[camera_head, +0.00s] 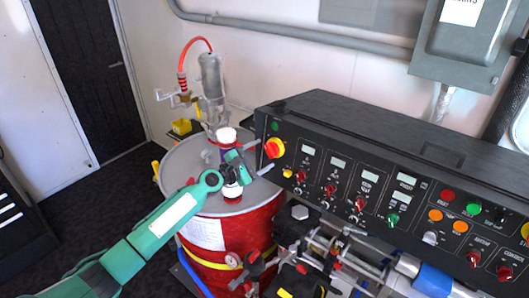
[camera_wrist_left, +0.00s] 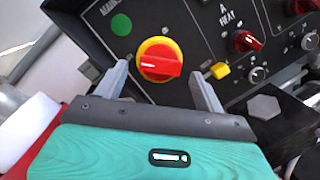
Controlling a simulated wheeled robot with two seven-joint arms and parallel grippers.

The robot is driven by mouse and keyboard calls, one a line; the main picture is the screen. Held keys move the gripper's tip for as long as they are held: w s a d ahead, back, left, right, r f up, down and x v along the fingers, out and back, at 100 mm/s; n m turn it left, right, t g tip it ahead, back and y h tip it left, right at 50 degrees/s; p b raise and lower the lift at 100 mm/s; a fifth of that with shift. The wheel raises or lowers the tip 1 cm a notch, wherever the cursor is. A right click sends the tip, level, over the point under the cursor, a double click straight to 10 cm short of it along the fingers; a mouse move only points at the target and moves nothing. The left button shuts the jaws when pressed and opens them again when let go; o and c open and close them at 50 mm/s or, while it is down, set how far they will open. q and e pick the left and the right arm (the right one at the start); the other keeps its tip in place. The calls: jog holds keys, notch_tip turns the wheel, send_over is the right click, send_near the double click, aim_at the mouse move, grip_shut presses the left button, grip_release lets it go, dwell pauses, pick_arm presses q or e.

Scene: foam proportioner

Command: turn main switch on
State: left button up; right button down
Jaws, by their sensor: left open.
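The main switch (camera_head: 274,147) is a red rotary handle on a round yellow plate at the left end of the black control panel. In the left wrist view the switch (camera_wrist_left: 160,60) shows its red handle lying nearly level across the picture, with a white mark on its left part. My left gripper (camera_head: 258,157) is in front of the panel, close to the switch. In the left wrist view its two grey fingers (camera_wrist_left: 158,72) are apart, one on each side of the switch. No contact with the handle can be made out. My right gripper is out of view.
The black control panel (camera_head: 345,120) carries several red knobs and displays right of the switch. A green round light (camera_wrist_left: 121,25) sits beside the switch. A red drum (camera_head: 235,240) stands below my left arm. Valves and pipes (camera_head: 345,255) crowd the space under the panel.

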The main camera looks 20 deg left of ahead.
pick_arm(q)
jog(key=shift+x, duration=1.05)
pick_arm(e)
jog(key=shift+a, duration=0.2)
pick_arm(q)
jog(key=shift+c, duration=1.3)
jog(key=c, duration=0.7)
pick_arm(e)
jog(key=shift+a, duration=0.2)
